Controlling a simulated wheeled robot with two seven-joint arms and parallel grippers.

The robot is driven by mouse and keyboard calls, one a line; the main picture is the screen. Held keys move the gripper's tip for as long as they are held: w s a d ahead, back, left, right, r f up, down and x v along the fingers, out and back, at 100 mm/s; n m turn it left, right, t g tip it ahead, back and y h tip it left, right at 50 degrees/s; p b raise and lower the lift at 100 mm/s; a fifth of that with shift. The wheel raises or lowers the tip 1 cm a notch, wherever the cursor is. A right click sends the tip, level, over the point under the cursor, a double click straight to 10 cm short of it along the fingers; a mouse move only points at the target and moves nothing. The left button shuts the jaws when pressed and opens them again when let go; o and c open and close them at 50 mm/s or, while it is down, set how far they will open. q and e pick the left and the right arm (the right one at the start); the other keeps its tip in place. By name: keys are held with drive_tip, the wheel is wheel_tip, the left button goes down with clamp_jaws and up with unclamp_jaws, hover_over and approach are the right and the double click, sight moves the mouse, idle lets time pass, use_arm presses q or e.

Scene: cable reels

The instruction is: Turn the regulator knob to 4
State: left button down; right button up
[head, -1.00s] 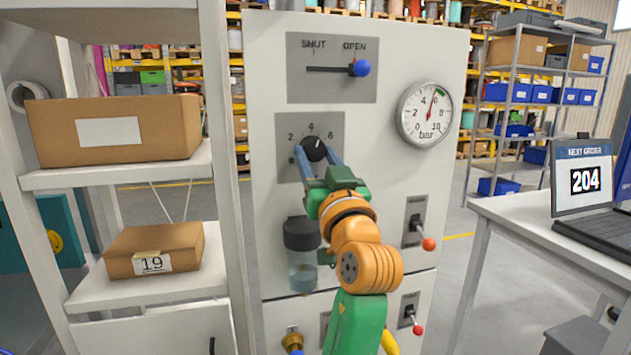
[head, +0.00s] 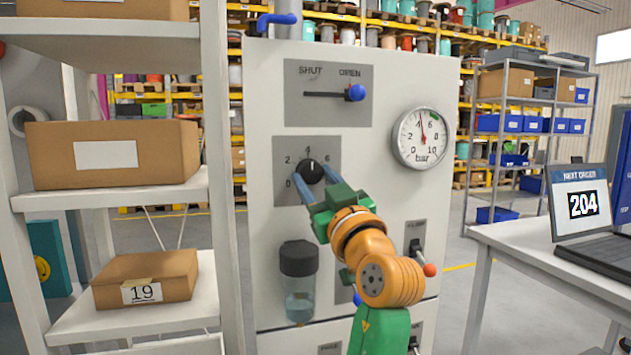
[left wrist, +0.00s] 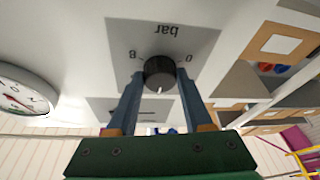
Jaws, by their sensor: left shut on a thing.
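The regulator knob (head: 311,171) is a black round knob on a grey plate (head: 283,158) marked 0, 2, 4, 6 and more, on the front of a pale cabinet. Its white mark points nearly straight up, at about the 4. My left gripper (head: 318,187) reaches it from below, its blue fingers closed on the knob's two sides. The left wrist view shows the plate upside down, with the knob (left wrist: 159,72) between the fingertips and its white mark toward the camera's bottom edge. My right gripper is not in view.
A round bar gauge (head: 422,138) sits right of the plate, its needle near 4. A blue-tipped SHUT/OPEN lever (head: 355,92) stands above, at OPEN. A dark-lidded clear bowl (head: 298,285) is below left. A red-tipped switch (head: 429,270) is at lower right.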

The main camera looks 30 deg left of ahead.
use_arm(q)
drive_tip(key=shift+r, duration=0.1)
drive_tip(key=shift+c, duration=1.6)
unclamp_jaws()
drive_tip(key=b+v, duration=0.4)
drive_tip(key=v, duration=0.3)
